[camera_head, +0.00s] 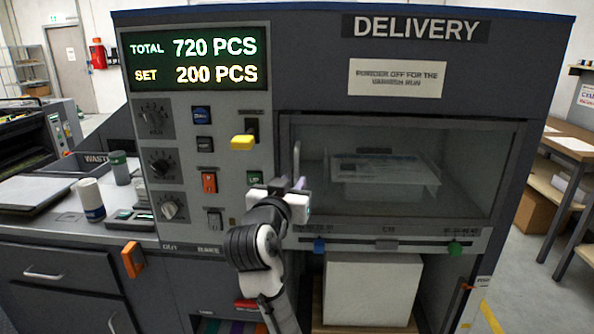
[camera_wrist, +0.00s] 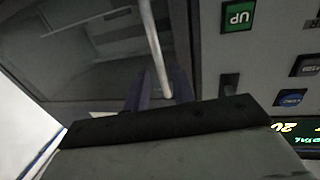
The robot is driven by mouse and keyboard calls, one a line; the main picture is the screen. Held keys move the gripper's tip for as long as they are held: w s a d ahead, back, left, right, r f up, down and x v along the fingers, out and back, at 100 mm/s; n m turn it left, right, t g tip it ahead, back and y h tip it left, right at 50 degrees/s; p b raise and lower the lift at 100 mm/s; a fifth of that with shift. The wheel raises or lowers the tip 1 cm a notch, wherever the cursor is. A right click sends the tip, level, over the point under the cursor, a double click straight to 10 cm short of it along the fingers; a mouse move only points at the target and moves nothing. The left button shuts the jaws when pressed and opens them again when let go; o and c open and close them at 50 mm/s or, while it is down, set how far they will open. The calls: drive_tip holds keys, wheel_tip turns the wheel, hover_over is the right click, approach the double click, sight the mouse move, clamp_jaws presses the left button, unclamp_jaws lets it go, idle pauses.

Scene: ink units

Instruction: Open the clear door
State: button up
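The clear door (camera_head: 460,180) is a see-through panel in a dark frame on the front of the delivery unit, and it looks shut. Its pale upright bar handle (camera_head: 297,158) is at the door's left side. In the wrist view the handle (camera_wrist: 153,40) runs down between my two fingers. My gripper (camera_head: 291,184) is at the handle's lower end, with its fingers apart on either side of the bar. The bar looks close to one finger; whether it touches is unclear. The wrist housing hides the lower part of the fingers.
A control panel with a yellow lever (camera_head: 243,142), a green UP button (camera_head: 254,177) and a red switch (camera_head: 209,182) is just left of the door. Below the door is a rail with a blue knob (camera_head: 319,246) and a green knob (camera_head: 455,248). A paper stack (camera_head: 385,170) lies behind the door.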

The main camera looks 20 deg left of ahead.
sight(296, 177)
drive_tip(key=shift+w+a+p, duration=0.2)
drive_tip(key=shift+w+p, duration=0.2)
drive_tip(key=shift+w, duration=1.85)
drive_tip(key=shift+c, duration=0.2)
clamp_jaws()
